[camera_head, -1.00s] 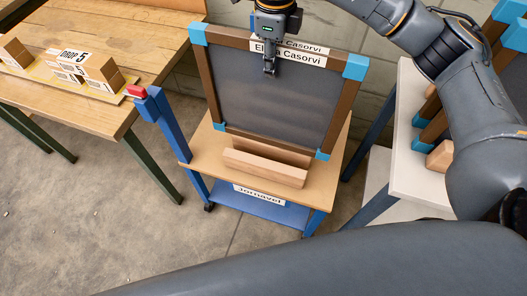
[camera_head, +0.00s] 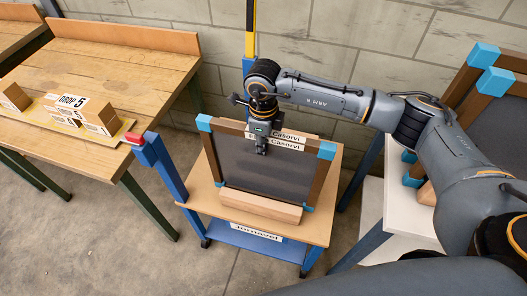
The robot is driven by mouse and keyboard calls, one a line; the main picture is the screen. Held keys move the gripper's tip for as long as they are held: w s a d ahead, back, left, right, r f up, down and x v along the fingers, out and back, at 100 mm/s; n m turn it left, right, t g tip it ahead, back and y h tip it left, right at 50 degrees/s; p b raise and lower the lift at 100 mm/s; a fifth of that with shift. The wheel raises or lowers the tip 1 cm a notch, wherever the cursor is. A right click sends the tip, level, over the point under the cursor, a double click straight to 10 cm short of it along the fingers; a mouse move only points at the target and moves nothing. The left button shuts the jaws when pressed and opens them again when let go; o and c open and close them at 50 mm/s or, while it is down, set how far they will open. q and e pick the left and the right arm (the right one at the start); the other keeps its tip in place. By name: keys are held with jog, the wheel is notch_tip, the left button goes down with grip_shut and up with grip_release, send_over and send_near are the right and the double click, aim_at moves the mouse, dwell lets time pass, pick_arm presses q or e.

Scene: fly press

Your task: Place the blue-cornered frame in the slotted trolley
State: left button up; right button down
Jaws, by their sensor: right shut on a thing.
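The blue-cornered frame (camera_head: 250,170) stands nearly upright over the trolley (camera_head: 318,220), with a brown border, dark panel and name labels along its top. My right gripper (camera_head: 261,148) comes from above and is shut on the middle of the frame's top edge. The frame's lower edge is behind the wooden slot block (camera_head: 262,206) on the trolley's top. The block hides most of that edge, so I cannot tell whether it rests fully in the slot. My left gripper is not in view.
A wooden workbench (camera_head: 130,60) with boxes (camera_head: 90,113) marked DROP 5 stands at the left. A blue post (camera_head: 165,170) with a red top rises at the trolley's left. At the right, a white stand (camera_head: 400,220) bears other blue-cornered frames (camera_head: 490,110). A block wall is behind.

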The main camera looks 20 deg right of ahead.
aim_at(264, 170)
notch_tip(264, 170, down, 4)
jog(key=shift+r+p, duration=0.2)
jog(key=shift+p, duration=0.1)
jog(key=shift+f, duration=0.2)
jog(key=c, duration=1.2)
grip_release()
